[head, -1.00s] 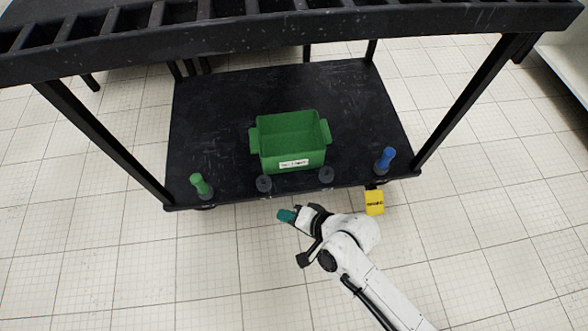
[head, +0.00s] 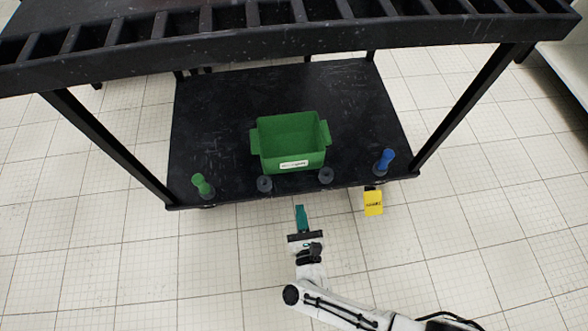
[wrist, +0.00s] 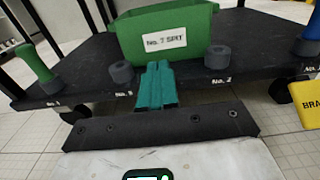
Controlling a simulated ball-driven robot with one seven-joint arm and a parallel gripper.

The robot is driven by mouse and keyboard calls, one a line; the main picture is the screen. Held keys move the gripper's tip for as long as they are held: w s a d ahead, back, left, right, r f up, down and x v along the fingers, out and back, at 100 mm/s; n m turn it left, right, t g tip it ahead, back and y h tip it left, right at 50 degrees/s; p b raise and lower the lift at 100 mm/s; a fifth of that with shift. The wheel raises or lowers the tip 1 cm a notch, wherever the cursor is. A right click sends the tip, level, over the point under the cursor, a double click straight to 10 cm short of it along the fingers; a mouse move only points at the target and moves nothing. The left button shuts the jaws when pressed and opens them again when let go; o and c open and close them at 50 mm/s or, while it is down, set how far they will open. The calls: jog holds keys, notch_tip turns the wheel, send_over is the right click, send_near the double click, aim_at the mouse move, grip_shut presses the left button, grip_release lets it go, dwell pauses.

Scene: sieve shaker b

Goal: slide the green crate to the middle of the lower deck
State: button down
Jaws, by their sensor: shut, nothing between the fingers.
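The green crate (head: 292,142) stands upright on the black lower deck (head: 215,125), near the middle of its width and toward the front edge. It also shows in the wrist view (wrist: 166,35), with a white label on its front. My gripper (head: 300,212) has teal fingers and is in front of the deck's front edge, apart from the crate. In the wrist view the fingers (wrist: 156,82) are together and empty, pointing toward the crate's front below its label.
Two dark round weights (head: 264,184) (head: 326,176) stand along the front edge before the crate. A green-handled peg (head: 202,186) is at front left, a blue one (head: 385,160) at front right. A yellow tag (head: 373,203) hangs at the front.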

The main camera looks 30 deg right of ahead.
aim_at(293, 162)
jog(key=b+x, duration=0.4)
jog(key=x, duration=1)
jog(key=shift+d+b, duration=0.1)
jog(key=shift+b, duration=0.2)
